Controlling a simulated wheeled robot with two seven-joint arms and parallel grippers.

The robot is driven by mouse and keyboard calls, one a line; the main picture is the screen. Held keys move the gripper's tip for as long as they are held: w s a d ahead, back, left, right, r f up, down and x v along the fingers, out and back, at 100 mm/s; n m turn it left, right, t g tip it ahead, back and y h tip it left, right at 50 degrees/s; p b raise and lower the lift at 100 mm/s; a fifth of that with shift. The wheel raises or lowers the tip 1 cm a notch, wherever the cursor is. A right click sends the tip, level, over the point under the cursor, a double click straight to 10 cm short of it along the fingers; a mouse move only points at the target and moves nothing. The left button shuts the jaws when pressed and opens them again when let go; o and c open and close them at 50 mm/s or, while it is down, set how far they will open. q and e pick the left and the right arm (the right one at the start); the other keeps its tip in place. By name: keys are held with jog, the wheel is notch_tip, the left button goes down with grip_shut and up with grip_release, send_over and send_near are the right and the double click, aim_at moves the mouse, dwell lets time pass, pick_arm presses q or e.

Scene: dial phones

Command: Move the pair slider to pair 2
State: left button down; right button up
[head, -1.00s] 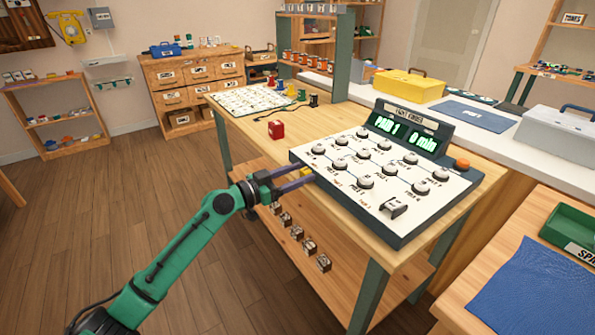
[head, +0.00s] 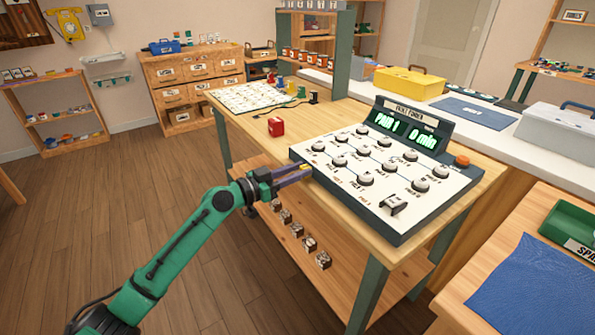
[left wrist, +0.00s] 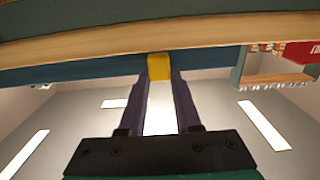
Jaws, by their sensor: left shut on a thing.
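The console (head: 415,210) with several round white-topped knobs stands on the wooden bench. Its green display (head: 404,132) reads "PAIR 1" and "0 min". A yellow slider tab (left wrist: 160,67) sticks out from the console's left front edge; I take it to be the pair slider. My left gripper (head: 303,173) reaches it from the left, and its purple fingers are shut on the tab. In the left wrist view the tab sits between the fingertips (left wrist: 160,75). In the head view the fingers mostly hide the tab. My right gripper is not in view.
A red block (head: 276,127) and a white chart board (head: 248,97) lie on the bench behind the console. An orange button (head: 462,161) is at the console's right. The floor left of the bench is clear. A lower shelf (head: 335,265) holds several small boxes.

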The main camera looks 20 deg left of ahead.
aim_at(333, 185)
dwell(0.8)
pick_arm(q)
jog(key=s+d+p, duration=0.2)
jog(key=d+p, duration=0.1)
jog(key=s+d+p, duration=0.3)
jog(key=shift+s+d+r, duration=0.2)
jog(key=shift+s+d+f+p, duration=0.25)
jog(key=shift+d+p, duration=0.05)
jog(key=shift+d, duration=0.05)
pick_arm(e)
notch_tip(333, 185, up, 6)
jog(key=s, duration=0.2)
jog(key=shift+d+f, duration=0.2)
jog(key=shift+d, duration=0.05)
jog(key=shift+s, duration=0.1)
pick_arm(q)
jog(key=c, duration=0.6)
grip_release()
jog(key=shift+a, duration=0.1)
